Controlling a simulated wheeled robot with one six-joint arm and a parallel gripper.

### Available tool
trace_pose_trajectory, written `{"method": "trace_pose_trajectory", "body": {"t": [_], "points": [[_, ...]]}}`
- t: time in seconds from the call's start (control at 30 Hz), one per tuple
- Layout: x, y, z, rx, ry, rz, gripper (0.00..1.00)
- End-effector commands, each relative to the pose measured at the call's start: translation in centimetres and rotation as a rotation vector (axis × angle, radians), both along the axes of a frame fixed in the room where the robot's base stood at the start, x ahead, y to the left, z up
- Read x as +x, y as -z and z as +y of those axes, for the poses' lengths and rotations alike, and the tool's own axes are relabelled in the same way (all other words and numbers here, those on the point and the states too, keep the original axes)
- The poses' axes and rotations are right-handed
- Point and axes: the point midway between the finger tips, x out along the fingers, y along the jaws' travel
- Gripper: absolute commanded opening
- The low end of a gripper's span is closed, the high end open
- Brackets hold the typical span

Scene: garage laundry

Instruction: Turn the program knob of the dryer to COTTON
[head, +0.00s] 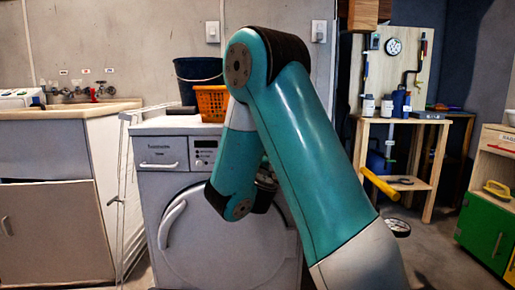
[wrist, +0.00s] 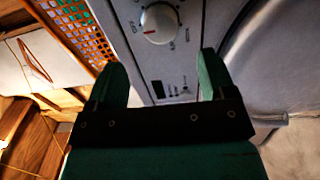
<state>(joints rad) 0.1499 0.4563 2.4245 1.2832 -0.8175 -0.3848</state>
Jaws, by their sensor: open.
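The dryer (head: 178,241) is a white front-loader with a round door, in the middle of the head view. Its program knob (wrist: 158,24) is a pale round dial in the wrist view, with a red mark pointing left and slightly down in the picture. Small labels ring the dial, too blurred to read, so I cannot tell which is COTTON. My gripper (wrist: 161,62) is open and empty, its two green fingers apart, with the knob beyond the gap between the fingertips. The fingers do not appear to touch the knob. In the head view my arm hides the knob.
An orange basket (head: 211,103) and a dark bucket (head: 198,70) stand on the dryer. A white folded rack (head: 124,185) stands left of it, beside a sink cabinet (head: 60,227). A wooden workbench (head: 437,178) stands to the right, with some bare floor before it.

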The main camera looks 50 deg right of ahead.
Motion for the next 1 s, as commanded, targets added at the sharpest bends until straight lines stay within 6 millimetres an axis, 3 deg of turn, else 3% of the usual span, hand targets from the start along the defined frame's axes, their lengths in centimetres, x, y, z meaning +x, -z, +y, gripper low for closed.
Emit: {"method": "trace_pose_trajectory", "body": {"t": [0.1, 0.33, 0.8, 0.87, 1.0], "points": [[1.7, -0.4, -2.2, 0.000, 0.004, -0.003, 0.76], [4.3, -0.1, -5.1, 0.001, 0.003, -0.001, 0.76], [5.4, 0.1, -6.2, -0.001, -0.002, 0.001, 0.76], [5.4, 0.1, -6.2, -0.001, -0.002, 0.001, 0.65], [5.4, 0.1, -6.2, 0.000, -0.001, 0.001, 0.33]]}}
